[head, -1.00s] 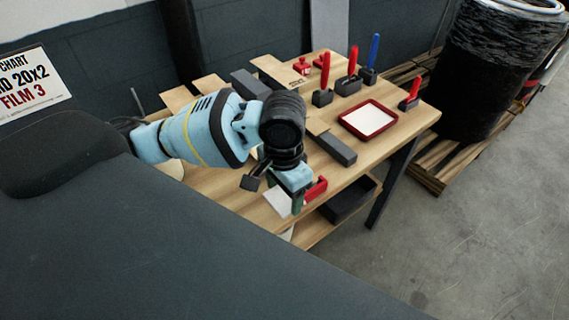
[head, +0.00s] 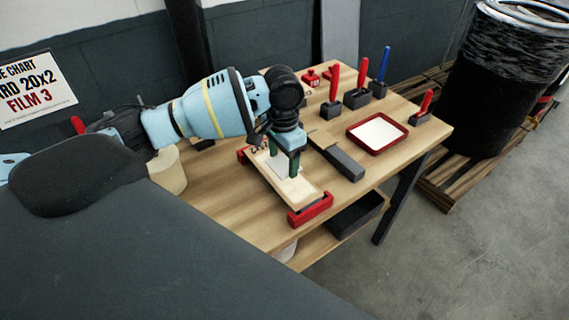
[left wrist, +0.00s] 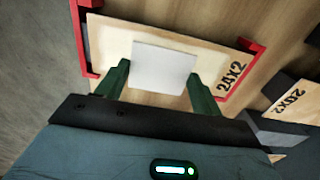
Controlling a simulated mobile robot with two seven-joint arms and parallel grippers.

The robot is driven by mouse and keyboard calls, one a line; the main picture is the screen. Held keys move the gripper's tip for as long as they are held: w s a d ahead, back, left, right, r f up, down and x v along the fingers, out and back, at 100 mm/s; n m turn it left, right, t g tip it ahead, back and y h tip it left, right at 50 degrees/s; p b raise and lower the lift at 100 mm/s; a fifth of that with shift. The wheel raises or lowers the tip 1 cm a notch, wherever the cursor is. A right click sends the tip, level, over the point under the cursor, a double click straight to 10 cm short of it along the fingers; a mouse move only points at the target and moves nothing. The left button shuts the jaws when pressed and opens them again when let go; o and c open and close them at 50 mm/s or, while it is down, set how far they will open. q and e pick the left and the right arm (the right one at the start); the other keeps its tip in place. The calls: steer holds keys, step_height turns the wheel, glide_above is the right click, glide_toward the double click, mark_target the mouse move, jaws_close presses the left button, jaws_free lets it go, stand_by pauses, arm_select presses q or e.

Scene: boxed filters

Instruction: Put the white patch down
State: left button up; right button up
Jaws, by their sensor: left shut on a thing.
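The white patch (left wrist: 165,66) is a small pale square sheet between the green fingers of my left gripper (left wrist: 158,72) in the left wrist view. It is over the wooden board (left wrist: 118,42) marked 24X2; I cannot tell whether it touches it. In the head view the board (head: 299,191) lies between red end brackets (head: 311,210) on the table. My left gripper (head: 284,166) points down over the board, shut on the patch, which it partly hides. My right gripper is not in view.
A dark grey block (head: 345,162) stands close right of the board. Beyond it are a red tray with a white inside (head: 378,132) and several red and blue handled tools in dark holders (head: 356,97). A second board marked 20X2 (left wrist: 290,98) is at the right in the wrist view.

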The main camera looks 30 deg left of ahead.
mark_target(283, 162)
arm_select(q)
steer(key=shift+w+a, duration=0.3)
steer(key=shift+w, duration=0.05)
steer(key=shift+f, duration=1.75)
steer(key=shift+f, duration=0.15)
steer(key=o, duration=0.9)
steer(key=shift+o, duration=0.2)
step_height(283, 162, up, 11)
steer(key=shift+r+p, duration=0.1)
steer(key=shift+p, duration=0.25)
steer(key=shift+r, duration=0.6)
steer(key=shift+c, duration=0.3)
